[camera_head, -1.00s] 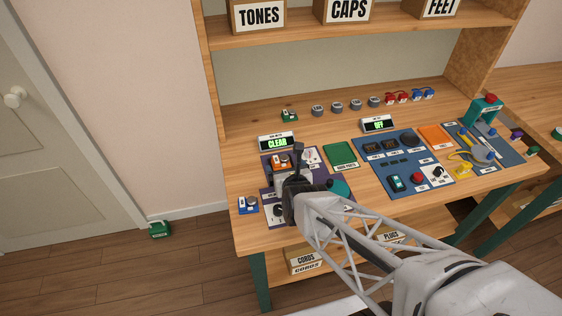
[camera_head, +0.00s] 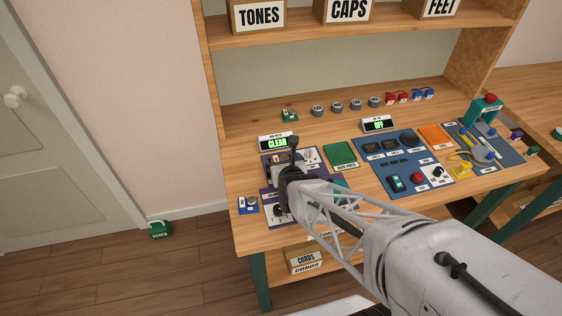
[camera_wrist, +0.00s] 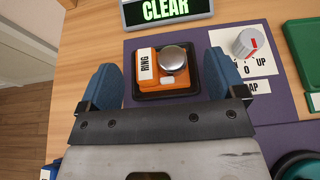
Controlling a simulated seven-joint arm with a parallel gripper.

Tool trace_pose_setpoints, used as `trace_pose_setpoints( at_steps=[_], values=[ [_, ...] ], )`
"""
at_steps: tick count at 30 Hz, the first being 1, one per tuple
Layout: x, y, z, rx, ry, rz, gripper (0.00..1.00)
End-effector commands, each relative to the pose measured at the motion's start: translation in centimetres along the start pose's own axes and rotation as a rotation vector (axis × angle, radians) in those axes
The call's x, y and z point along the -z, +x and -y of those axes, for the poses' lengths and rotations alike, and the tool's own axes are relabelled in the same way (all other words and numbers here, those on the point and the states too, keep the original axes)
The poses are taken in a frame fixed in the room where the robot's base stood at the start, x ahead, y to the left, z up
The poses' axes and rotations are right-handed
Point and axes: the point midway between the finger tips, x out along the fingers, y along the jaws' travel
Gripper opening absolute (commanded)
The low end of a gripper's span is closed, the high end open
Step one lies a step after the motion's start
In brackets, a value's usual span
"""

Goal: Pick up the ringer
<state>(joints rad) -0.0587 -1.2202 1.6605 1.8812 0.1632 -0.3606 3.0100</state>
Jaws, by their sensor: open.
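The ringer is an orange block with a white "RING" label and a round silver dome (camera_wrist: 172,60). In the wrist view it sits in a black tray (camera_wrist: 148,97) on a purple mat, just ahead of my gripper (camera_wrist: 163,88). My gripper is open, with one blue fingertip on each side of the ringer and nothing held between them. In the head view my gripper (camera_head: 287,160) is over the purple mat at the left of the bench and hides most of the ringer.
A display reading "CLEAR" (camera_wrist: 168,10) stands right behind the ringer. A grey knob (camera_wrist: 247,43) on a white plate is close to the right finger. A green pad (camera_head: 340,155) lies further right. A blue-based part (camera_head: 248,205) lies at the bench's left edge.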

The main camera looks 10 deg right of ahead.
Motion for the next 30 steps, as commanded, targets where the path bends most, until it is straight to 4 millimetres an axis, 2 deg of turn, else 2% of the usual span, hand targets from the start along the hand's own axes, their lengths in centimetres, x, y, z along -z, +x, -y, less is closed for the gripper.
trace_pose_setpoints(
  at_steps=[14,25,27,30],
  values=[
    [-0.03,-0.02,0.00,0.000,0.000,0.001,0.89],
    [-0.03,-0.02,0.00,0.000,0.000,0.001,0.33],
    [-0.07,-0.02,0.00,0.000,0.000,0.001,0.25],
    [-0.07,-0.02,0.00,0.000,0.000,0.001,0.25]
  ],
)
